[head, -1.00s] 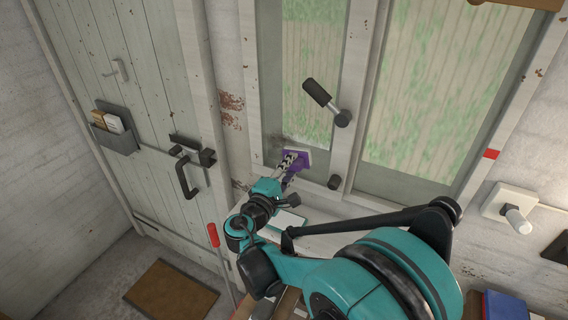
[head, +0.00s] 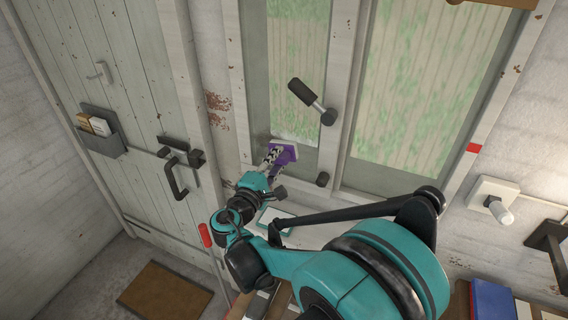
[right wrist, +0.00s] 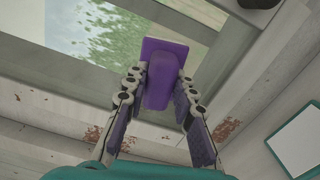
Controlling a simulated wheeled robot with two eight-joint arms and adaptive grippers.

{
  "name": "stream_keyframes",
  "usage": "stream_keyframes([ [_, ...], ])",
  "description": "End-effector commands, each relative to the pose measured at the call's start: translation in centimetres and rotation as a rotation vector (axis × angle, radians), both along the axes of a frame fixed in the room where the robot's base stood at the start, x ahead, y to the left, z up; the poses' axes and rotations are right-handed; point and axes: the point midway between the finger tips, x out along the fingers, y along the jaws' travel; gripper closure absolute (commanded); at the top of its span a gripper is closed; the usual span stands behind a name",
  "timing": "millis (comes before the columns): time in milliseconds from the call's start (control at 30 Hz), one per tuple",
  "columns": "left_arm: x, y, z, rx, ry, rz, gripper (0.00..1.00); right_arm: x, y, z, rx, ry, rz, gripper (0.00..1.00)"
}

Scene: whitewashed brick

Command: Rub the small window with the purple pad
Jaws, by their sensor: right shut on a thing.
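The small window (head: 288,95) is the narrow pane left of the wider one in the head view, in a worn white frame. The purple pad (head: 287,153) is at its lower part, just above the bottom frame. My right gripper (head: 275,158) is shut on the pad. In the right wrist view the fingers (right wrist: 158,78) grip both sides of the pad's purple grip (right wrist: 158,90), and its flat plate lies over the lower glass (right wrist: 102,45). Whether the plate touches the glass is hard to tell. My left gripper is out of view.
A green door (head: 110,110) with a dark pull handle (head: 176,178) is at left. A wall switch (head: 494,197) is at right.

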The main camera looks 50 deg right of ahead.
Motion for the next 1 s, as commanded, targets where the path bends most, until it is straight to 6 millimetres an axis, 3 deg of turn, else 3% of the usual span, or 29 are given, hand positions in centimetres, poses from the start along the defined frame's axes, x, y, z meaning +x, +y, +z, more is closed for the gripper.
stream_keyframes([
  [1000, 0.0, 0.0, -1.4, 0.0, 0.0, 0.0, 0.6, 6.0, 1.8, -0.1, 0.0, 0.0, 0.001, 0.98],
])
